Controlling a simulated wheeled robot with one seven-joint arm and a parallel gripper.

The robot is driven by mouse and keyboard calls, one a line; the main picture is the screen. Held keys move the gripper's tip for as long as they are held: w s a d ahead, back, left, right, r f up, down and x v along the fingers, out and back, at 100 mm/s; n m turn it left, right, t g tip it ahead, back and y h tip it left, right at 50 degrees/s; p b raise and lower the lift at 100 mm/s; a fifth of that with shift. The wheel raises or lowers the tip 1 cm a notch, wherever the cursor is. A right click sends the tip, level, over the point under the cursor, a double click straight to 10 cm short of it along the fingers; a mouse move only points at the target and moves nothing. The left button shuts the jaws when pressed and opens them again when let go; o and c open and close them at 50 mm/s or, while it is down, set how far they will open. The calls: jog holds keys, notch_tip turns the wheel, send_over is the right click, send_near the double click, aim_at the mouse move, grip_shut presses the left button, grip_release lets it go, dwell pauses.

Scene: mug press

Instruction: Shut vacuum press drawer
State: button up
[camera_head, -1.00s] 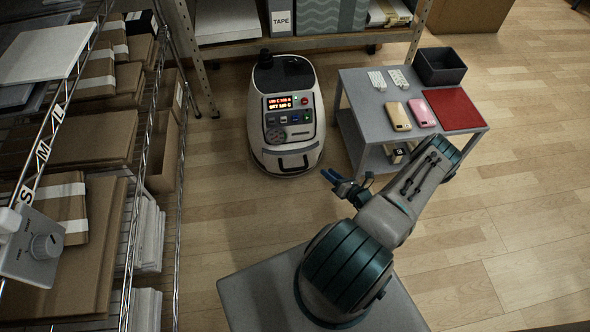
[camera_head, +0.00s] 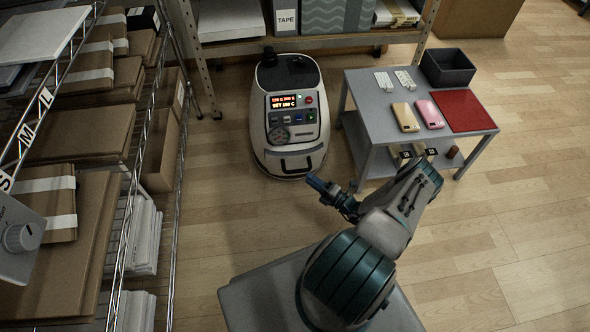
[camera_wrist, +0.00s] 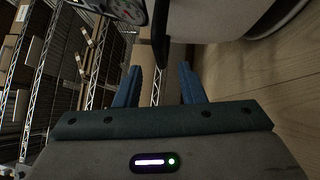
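The vacuum press (camera_head: 290,100) is a rounded white machine on the floor with a dark top, a lit red display and buttons. Its drawer front (camera_head: 310,160) is low on the side facing me, with a black handle (camera_head: 297,164). I cannot tell how far the drawer stands out. My gripper (camera_head: 315,183) is just right of and below the handle in the head view, apart from it. In the wrist view my gripper (camera_wrist: 158,72) has its two blue fingers spread with nothing between them. A dark bar, seemingly the handle (camera_wrist: 160,35), shows beyond the fingertips.
A grey cart (camera_head: 375,118) stands right of the press, with a yellow case (camera_head: 405,117), a pink case (camera_head: 430,113), a red mat (camera_head: 463,110) and a dark bin (camera_head: 447,68). A wire rack (camera_head: 150,150) with boxes stands left. Wood floor is open between.

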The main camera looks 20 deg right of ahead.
aim_at(283, 163)
jog(key=b+x, duration=0.1)
jog(key=x, duration=0.7)
jog(key=shift+w, duration=0.15)
grip_shut()
